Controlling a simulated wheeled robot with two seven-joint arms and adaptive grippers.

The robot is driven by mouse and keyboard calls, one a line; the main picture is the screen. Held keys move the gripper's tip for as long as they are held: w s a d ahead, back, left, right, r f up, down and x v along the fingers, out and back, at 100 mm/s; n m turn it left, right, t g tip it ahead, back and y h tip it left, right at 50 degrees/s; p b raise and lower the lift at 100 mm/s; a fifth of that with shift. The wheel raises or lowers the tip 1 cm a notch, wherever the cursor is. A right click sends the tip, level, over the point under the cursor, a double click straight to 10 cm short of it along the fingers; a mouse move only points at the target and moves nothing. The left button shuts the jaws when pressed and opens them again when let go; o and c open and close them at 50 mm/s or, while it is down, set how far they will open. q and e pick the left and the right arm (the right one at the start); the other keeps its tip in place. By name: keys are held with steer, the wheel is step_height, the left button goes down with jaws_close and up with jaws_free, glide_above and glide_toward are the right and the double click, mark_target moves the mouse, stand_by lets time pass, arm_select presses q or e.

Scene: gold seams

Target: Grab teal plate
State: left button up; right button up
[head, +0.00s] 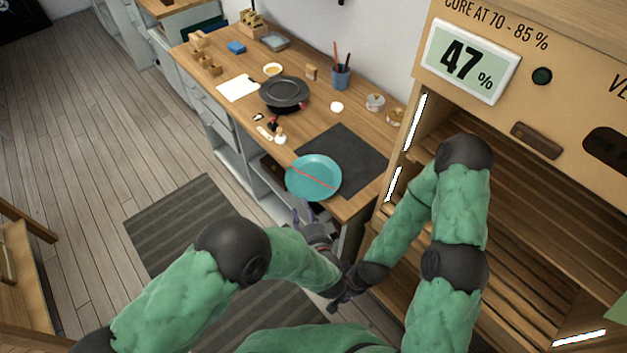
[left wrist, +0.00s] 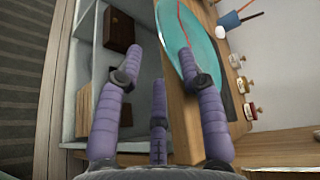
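The teal plate (head: 313,178) has a red-orange seam across it. It lies at the front edge of the wooden counter, partly over a dark mat (head: 345,155). My left gripper (head: 301,214) is just below the plate's near rim, beside the counter edge. In the left wrist view, the plate (left wrist: 196,38) is at upper right and my left gripper (left wrist: 160,58) has its purple fingers spread, with nothing between them. One finger overlaps the plate's rim in the picture; contact cannot be told. The end of my right arm (head: 343,300) is low in the middle, its fingers unclear.
A black plate stack (head: 284,94), a blue pen cup (head: 340,78) and small jars (head: 375,102) stand farther back on the counter. Open shelving (head: 265,190) is under the counter edge. A tall wooden cabinet (head: 530,170) stands close on the right.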

mark_target(299, 192)
arm_select(q)
steer(key=x, duration=0.1)
steer(key=b+x, duration=0.1)
steer(key=x, duration=0.1)
steer(key=b+x, duration=0.1)
steer(key=x, duration=0.1)
steer(key=shift+w+d, duration=0.25)
steer(key=shift+w, duration=0.05)
jaws_close()
